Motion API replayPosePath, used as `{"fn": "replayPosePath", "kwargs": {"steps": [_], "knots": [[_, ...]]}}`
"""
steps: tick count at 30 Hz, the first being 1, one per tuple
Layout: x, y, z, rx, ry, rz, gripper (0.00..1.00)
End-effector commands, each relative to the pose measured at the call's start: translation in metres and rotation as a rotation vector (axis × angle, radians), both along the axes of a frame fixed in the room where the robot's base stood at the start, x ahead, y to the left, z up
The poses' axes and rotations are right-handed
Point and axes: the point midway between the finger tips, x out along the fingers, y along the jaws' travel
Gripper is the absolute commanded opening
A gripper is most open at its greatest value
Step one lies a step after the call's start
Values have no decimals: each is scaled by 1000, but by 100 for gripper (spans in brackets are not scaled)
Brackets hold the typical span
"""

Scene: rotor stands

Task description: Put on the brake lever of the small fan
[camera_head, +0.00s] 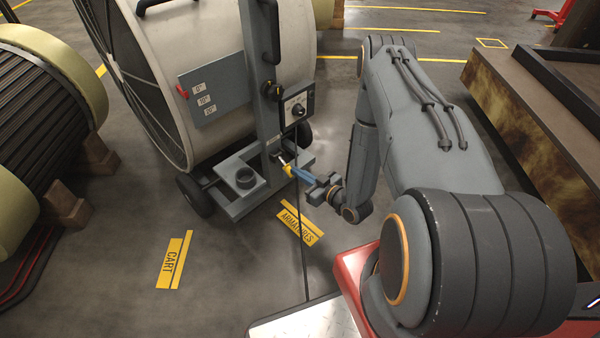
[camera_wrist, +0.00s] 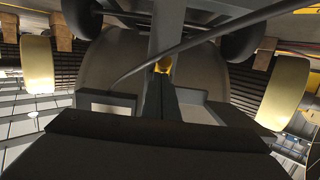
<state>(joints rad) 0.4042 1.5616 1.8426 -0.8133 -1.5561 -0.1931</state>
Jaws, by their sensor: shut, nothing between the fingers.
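The small fan (camera_head: 222,70) is a large pale drum with a dark grille, on a wheeled grey cart with an upright post (camera_head: 262,110). Low on the post, a short pale lever (camera_head: 282,157) sits above a yellow end; I take it for the brake lever. My gripper (camera_head: 291,171) is shut, with its blue fingers pointing at this spot. Whether the yellow end belongs to the lever or to my fingertips, and whether they touch, I cannot tell. In the wrist view, the yellow end (camera_wrist: 163,67) shows in front of the post, beyond my dark gripper body.
A control box with a knob (camera_head: 297,107) and an angle panel (camera_head: 211,88) are on the cart. A thin dark cable (camera_wrist: 215,32) crosses the wrist view. Ribbed rotors (camera_head: 40,95) stand at left, a brown-sided bench (camera_head: 520,125) at right. Floor near the CART label (camera_head: 174,260) is clear.

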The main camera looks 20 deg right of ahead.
Motion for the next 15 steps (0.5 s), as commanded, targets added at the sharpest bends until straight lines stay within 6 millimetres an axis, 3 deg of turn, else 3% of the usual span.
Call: {"fn": "replayPosePath", "kwargs": {"steps": [1, 5, 15], "knots": [[0, 4, -12, -10, 24, 7, 0], [0, 4, -10, -9, 25, 7, 0], [-12, -4, 28, -4, 5, 2, 0]]}}
